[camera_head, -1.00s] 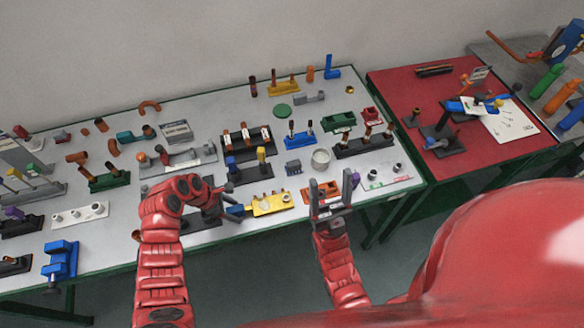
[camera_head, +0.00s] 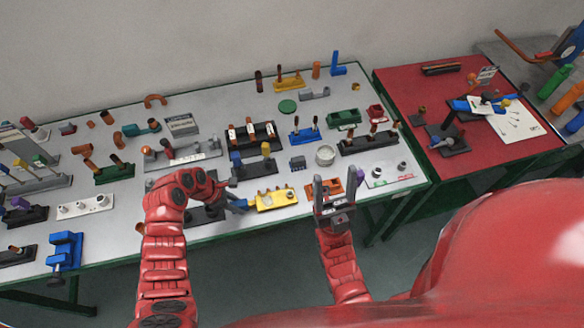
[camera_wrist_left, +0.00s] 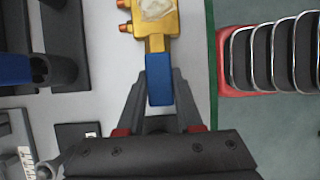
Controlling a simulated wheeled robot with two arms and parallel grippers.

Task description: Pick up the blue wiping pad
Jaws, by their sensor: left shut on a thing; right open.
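My left gripper (camera_head: 240,204) is at the table's front edge, its fingers at the left end of a yellow piece (camera_head: 277,199). In the left wrist view its fingers (camera_wrist_left: 159,88) are shut on the sides of a blue block (camera_wrist_left: 159,78). The blue block meets the narrow end of the yellow piece (camera_wrist_left: 156,18), which bears a pale patch. I cannot tell whether this block is the wiping pad. It appears to be at table level. My right gripper (camera_head: 334,190) is open and empty, upright near the front edge, right of the yellow piece.
The grey table (camera_head: 130,222) is crowded with fixtures. A black stand (camera_head: 205,215) is close beside my left gripper. A red table (camera_head: 490,150) stands at right.

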